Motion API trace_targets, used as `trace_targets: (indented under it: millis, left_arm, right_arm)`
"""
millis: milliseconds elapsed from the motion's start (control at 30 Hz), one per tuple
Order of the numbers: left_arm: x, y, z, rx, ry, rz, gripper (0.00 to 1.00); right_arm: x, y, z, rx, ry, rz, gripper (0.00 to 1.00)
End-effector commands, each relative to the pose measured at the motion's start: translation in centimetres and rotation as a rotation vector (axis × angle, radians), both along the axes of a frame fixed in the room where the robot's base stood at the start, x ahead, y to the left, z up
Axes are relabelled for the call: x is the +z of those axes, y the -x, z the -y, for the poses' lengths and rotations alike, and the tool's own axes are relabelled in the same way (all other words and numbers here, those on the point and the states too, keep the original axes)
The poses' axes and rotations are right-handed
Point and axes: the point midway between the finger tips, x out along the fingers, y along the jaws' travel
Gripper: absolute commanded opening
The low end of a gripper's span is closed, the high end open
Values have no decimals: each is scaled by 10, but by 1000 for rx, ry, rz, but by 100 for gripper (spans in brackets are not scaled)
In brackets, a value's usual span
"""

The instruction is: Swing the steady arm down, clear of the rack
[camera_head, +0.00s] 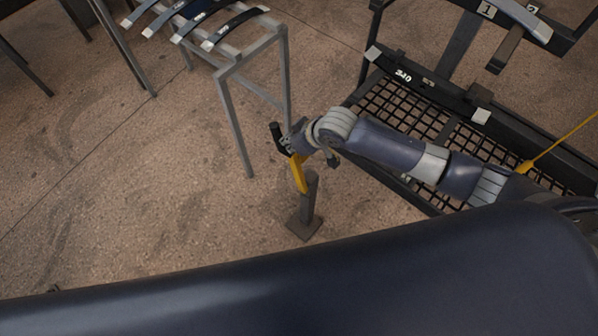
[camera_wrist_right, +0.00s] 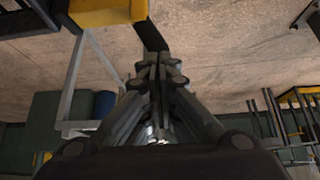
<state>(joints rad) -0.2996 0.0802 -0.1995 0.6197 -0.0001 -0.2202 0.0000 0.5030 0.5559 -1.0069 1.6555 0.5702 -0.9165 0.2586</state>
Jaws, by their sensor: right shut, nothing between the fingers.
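The steady arm (camera_head: 299,174) is a yellow bar at the top of a short dark post (camera_head: 309,199), which stands on a square floor plate. The bar is steeply tilted and its upper end is beside my right gripper (camera_head: 290,143). A black piece shows there too; I cannot tell whether it is the arm's handle. In the right wrist view, my right gripper (camera_wrist_right: 158,62) is shut and empty. The yellow part (camera_wrist_right: 108,12) and a dark bar (camera_wrist_right: 151,36) are just beyond its fingertips; contact is unclear. My left gripper is out of view.
The black rack (camera_head: 400,105) with a mesh deck stands at the right, under my right arm. A grey metal stand (camera_head: 284,75) carrying dark curved strips is at the top middle. A thin yellow rod (camera_head: 565,138) slants at the far right. The floor at left is open.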

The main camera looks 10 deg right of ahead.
Motion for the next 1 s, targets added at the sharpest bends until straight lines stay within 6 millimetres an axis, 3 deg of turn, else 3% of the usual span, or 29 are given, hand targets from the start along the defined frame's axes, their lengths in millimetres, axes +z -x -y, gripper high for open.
trace_targets:
  millis: [1000]
  left_arm:
    - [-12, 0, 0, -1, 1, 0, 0]
  right_arm:
    - [1, -33, -26, 1, -1, 3, 0]
